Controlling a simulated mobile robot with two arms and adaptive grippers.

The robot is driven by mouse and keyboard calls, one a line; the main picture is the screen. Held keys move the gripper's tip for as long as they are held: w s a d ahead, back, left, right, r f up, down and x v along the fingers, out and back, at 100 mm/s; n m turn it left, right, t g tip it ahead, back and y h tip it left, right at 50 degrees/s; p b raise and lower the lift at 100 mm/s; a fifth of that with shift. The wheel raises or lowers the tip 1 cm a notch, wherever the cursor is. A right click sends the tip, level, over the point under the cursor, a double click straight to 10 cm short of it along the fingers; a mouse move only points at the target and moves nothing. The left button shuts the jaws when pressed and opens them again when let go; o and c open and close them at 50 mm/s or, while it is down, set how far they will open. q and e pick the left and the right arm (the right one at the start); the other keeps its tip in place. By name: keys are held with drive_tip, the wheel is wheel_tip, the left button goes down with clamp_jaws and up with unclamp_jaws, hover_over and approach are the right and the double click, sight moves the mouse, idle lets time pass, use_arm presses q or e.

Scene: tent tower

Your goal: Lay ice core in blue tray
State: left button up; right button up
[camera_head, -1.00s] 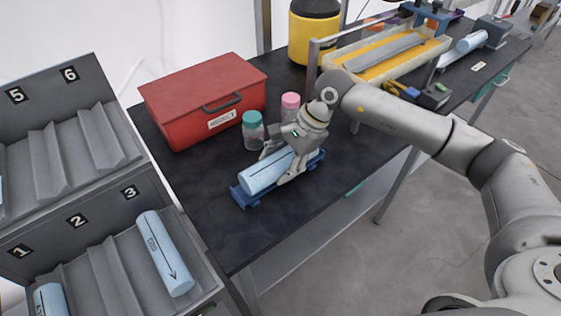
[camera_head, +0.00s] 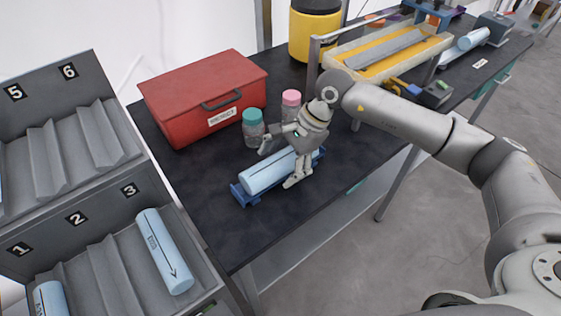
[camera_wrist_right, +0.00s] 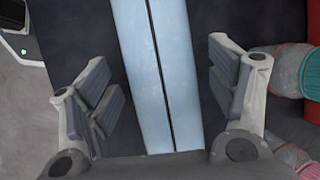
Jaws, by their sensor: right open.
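A pale blue ice core (camera_head: 264,175) lies lengthwise in the blue tray (camera_head: 240,195) on the dark table. My right gripper (camera_head: 282,166) is above the core with its fingers spread on either side of it. In the right wrist view the core (camera_wrist_right: 155,70), with a dark line along it, runs between the open fingers of my right gripper (camera_wrist_right: 160,95), with a gap on both sides. The tray is mostly hidden under the core and gripper. My left gripper is not in view.
Jars with a teal lid (camera_head: 253,116) and a pink lid (camera_head: 291,98) stand just behind the gripper. A red box (camera_head: 185,95) is behind them. A grey rack (camera_head: 100,250) with more ice cores stands at left. The table's front edge is close to the tray.

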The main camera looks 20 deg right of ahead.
drive_tip(key=w+v, duration=0.1)
drive_tip(key=v, duration=1)
drive_tip(key=shift+s+d+r, duration=0.2)
drive_tip(key=shift+s+r, duration=0.15)
drive_tip(key=shift+s, duration=0.05)
